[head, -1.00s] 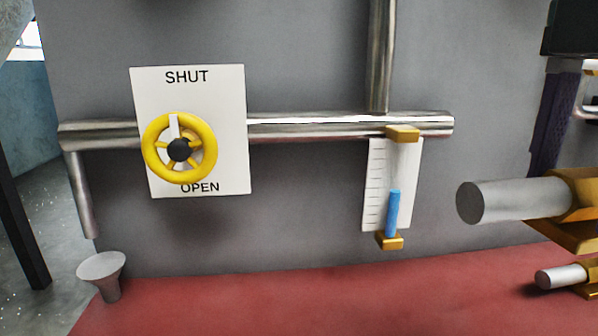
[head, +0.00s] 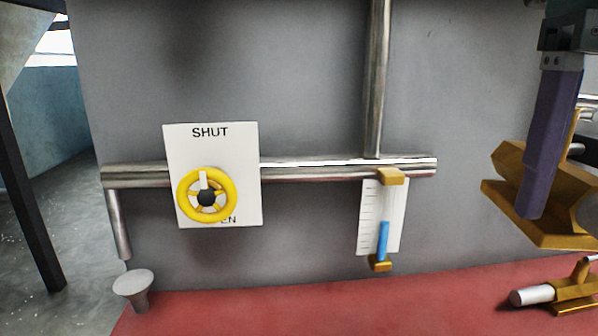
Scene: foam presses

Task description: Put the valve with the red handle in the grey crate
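No valve with a red handle and no grey crate is visible in the head view. The only valve seen is a yellow handwheel (head: 226,181) with a dark hub, on a pipe in front of a white card marked SHUT and, partly covered, OPEN. My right gripper (head: 535,205) is partly in view at the right edge, with one long purple finger pointing down in front of a brass V-shaped block (head: 505,190). Its opening is not clear. My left gripper is not in view.
A horizontal steel pipe (head: 310,172) crosses the grey wall, with a blue-column gauge (head: 383,240) below it. A grey funnel (head: 133,284) stands lower left. A small white-ended cylinder (head: 531,295) in a brass mount lies lower right. The red surface (head: 330,307) between is clear.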

